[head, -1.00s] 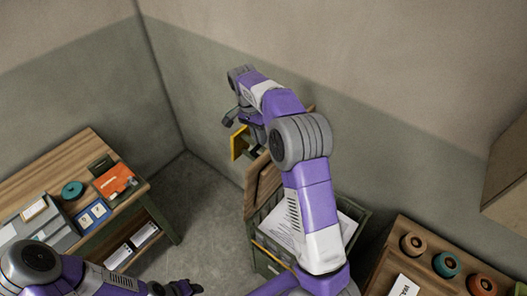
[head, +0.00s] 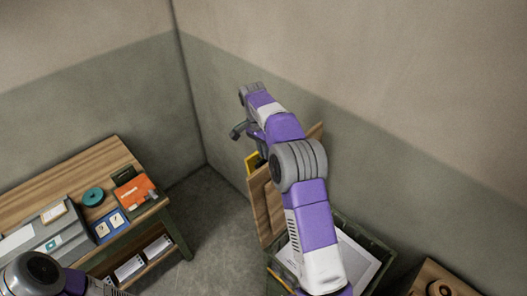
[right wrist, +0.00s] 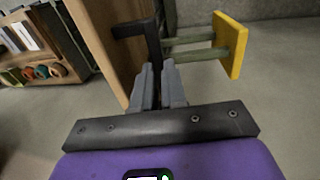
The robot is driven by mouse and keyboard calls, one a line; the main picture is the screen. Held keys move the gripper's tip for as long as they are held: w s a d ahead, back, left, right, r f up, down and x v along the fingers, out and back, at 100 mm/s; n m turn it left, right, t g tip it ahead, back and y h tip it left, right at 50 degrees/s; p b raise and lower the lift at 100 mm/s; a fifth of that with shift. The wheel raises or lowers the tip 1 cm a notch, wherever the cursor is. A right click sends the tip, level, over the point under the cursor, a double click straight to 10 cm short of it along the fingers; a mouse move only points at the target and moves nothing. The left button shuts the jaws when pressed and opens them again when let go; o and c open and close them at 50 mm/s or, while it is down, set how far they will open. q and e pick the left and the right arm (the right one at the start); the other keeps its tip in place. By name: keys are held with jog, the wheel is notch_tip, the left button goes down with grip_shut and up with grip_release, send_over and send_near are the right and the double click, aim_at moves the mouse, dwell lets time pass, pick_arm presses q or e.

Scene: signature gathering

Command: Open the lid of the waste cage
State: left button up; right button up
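The waste cage (head: 378,243) is a dark green bin with white papers inside, at the lower right of the head view, partly behind my right arm. Its wooden lid (head: 267,213) stands raised and steep at the cage's left side. The lid also shows in the right wrist view (right wrist: 105,45). A black bar handle (right wrist: 153,38) stands off the lid's face and runs down between my fingers. My right gripper (right wrist: 160,80) has its fingers close around this bar. My left gripper is out of view.
A yellow plate (right wrist: 232,45) on grey-green bars is close right of my right gripper. A wooden desk (head: 60,185) with folders and trays stands at the left. Another wooden unit (head: 430,275) is at the lower right. Floor (head: 215,225) is clear between desk and cage.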

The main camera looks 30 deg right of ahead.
jog(key=o, duration=0.5)
jog(key=f, duration=0.1)
jog(key=s+f, duration=0.1)
jog(key=f+g, duration=0.1)
jog(key=shift+s+f, duration=0.25)
jog(key=shift+s, duration=0.05)
jog(key=shift+t, duration=0.5)
jog(key=v, duration=1.1)
jog(key=shift+w+d, duration=0.25)
jog(key=shift+w, duration=0.1)
jog(key=shift+a+r, duration=0.1)
